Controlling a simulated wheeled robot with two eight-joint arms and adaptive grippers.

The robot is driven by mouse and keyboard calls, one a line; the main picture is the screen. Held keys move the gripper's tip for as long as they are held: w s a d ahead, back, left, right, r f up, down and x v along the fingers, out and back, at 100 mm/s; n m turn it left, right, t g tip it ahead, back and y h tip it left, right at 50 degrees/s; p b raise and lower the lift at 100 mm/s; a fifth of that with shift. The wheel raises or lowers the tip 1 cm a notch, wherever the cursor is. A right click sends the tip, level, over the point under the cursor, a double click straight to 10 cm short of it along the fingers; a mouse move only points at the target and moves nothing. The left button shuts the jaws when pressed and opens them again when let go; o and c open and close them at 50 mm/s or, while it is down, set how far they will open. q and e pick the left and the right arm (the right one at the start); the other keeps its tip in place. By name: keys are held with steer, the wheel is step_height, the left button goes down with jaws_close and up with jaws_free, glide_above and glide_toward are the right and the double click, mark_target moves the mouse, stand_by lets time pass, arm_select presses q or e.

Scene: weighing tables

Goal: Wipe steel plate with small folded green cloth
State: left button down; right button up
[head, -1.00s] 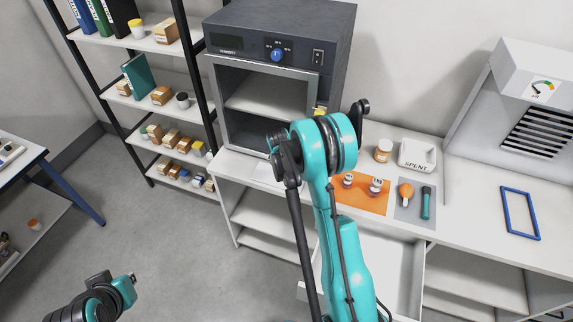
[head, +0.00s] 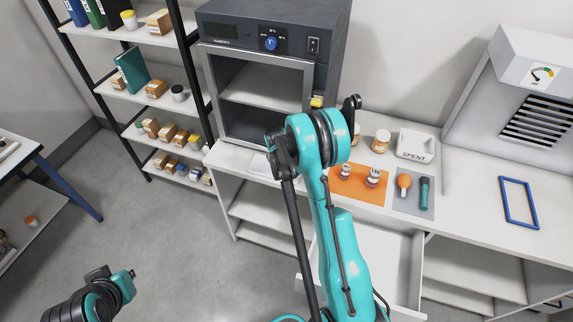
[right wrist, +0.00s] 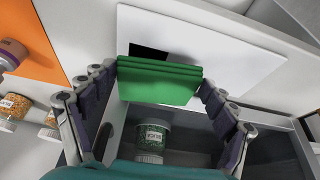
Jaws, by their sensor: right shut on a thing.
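The folded green cloth (right wrist: 160,82) is pinched between the fingers of my right gripper (right wrist: 160,88) in the right wrist view. Behind it lies a flat pale plate (right wrist: 225,55) with a black patch (right wrist: 148,51) partly covered by the cloth. I cannot tell whether the cloth touches the plate. In the head view the plate (head: 261,165) shows as a small pale piece on the table before the oven. My right arm hides the right gripper and cloth there. My left gripper is out of view; only part of the left arm shows at lower left.
The grey oven (head: 268,75) stands open behind the plate. An orange mat (head: 345,190) with small jars, a grey mat (head: 425,211), a SPENT box (head: 415,145) and a blue frame (head: 518,203) lie rightward. An open drawer (head: 411,285) juts below. A jar (right wrist: 152,137) sits below the cloth.

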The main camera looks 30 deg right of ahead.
steer(key=shift+f+b, duration=0.95)
steer(key=shift+f, duration=0.05)
steer(key=shift+s+d+r+b, duration=0.1)
steer(key=shift+s+d+b, duration=0.45)
steer(key=shift+s+d, duration=0.85)
steer(key=shift+s+a+f+b, duration=0.1)
steer(key=shift+a+f+b, duration=0.1)
steer(key=shift+b, duration=0.25)
steer(key=shift+r, duration=0.1)
steer(key=shift+w+a+b, duration=0.45)
steer(key=shift+w+a, duration=0.8)
steer(key=shift+w, duration=0.2)
